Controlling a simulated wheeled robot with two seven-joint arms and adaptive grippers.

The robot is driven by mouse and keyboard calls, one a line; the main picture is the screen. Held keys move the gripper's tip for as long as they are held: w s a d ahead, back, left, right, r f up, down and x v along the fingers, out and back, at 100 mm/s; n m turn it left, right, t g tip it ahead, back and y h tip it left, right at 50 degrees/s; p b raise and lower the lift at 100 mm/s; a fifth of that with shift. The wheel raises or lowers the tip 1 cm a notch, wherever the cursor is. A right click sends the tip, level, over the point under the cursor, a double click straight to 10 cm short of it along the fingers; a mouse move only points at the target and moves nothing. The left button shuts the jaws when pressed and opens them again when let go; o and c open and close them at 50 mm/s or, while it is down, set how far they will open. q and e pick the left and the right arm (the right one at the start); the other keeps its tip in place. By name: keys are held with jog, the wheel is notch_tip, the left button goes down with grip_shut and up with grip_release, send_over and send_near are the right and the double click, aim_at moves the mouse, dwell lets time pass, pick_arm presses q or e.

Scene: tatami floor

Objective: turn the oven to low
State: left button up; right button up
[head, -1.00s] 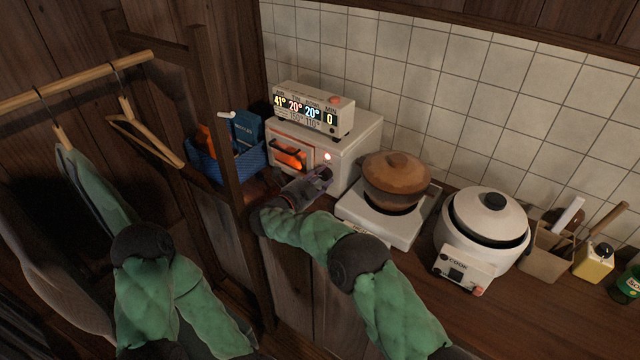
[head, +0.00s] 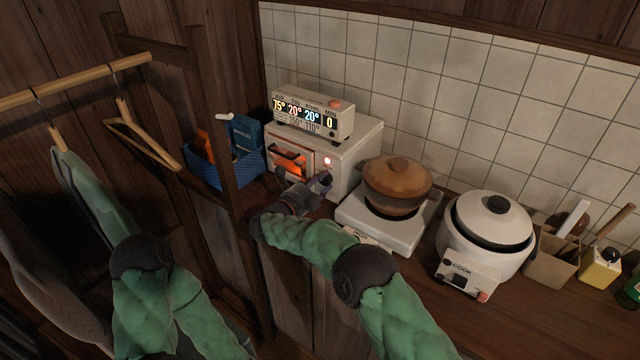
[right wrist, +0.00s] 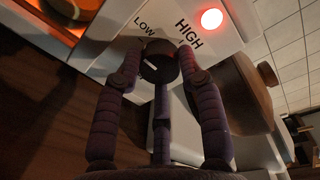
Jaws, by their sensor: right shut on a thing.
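The small white oven (head: 352,152) stands at the back left of the counter, with its window (head: 287,161) glowing orange and its lamp (head: 327,161) lit. In the right wrist view its dark round knob (right wrist: 158,66) sits below the printed words LOW (right wrist: 144,28) and HIGH (right wrist: 189,33). A pale mark shows on the left part of the knob face. My right gripper (head: 324,181) is at the oven's front, its fingers closed on both sides of the knob. My left arm shows at the lower left; its gripper is out of view.
A display box (head: 312,116) reading 75° sits on the oven. A brown pot (head: 397,182) on a white hot plate (head: 362,221) and a white cooker (head: 487,228) stand to the right. A wooden post (head: 222,150) and a blue basket (head: 228,168) are at the left.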

jog(key=shift+f, duration=0.1)
jog(key=o, duration=0.9)
jog(key=shift+d, duration=0.1)
jog(key=shift+c, duration=0.2)
jog(key=v, duration=1.2)
